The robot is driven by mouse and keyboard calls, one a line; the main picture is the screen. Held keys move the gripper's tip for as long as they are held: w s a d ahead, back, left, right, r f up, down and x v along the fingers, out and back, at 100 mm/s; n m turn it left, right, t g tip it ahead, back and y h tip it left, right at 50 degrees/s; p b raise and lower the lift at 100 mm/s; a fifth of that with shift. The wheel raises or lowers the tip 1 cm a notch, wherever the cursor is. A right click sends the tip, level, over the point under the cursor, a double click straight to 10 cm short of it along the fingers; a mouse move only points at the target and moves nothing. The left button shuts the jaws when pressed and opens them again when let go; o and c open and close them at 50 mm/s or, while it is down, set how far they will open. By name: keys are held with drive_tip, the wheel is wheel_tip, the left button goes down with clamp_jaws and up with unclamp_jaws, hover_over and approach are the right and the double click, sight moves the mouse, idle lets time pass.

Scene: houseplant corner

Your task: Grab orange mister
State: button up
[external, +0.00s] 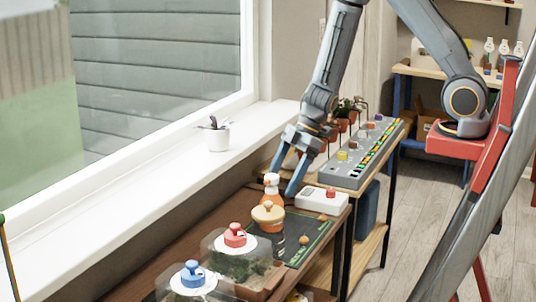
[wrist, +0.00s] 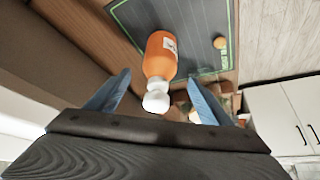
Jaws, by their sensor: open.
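The orange mister (external: 272,198) stands on the dark mat (external: 317,228) on the brown bench, its white head uppermost. In the wrist view the orange mister (wrist: 160,55) shows its orange body and a pale label, with the white head nearest me. My gripper (external: 282,183) is open and points down at the mister's head. In the wrist view the two blue fingers of my gripper (wrist: 158,77) are spread on either side of the mister, with gaps between.
Clear covers with a red knob (external: 235,234) and a blue knob (external: 192,272) stand at the front. A white box (external: 322,201) with a red button lies right of the mister. A small ball (external: 303,239) rests on the mat. A grey panel (external: 362,158) stands behind.

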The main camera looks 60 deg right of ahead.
drive_tip(key=shift+s+d+f+x, duration=0.1)
drive_tip(key=shift+x, duration=1.4)
drive_tip(key=shift+s+d+f+x, duration=0.1)
drive_tip(key=shift+d+x, duration=0.05)
drive_tip(key=shift+x, duration=1.35)
drive_tip(key=shift+d+f+x, duration=0.1)
drive_tip(key=shift+x, duration=1.35)
drive_tip(key=shift+r, duration=0.1)
drive_tip(key=c, duration=1.4)
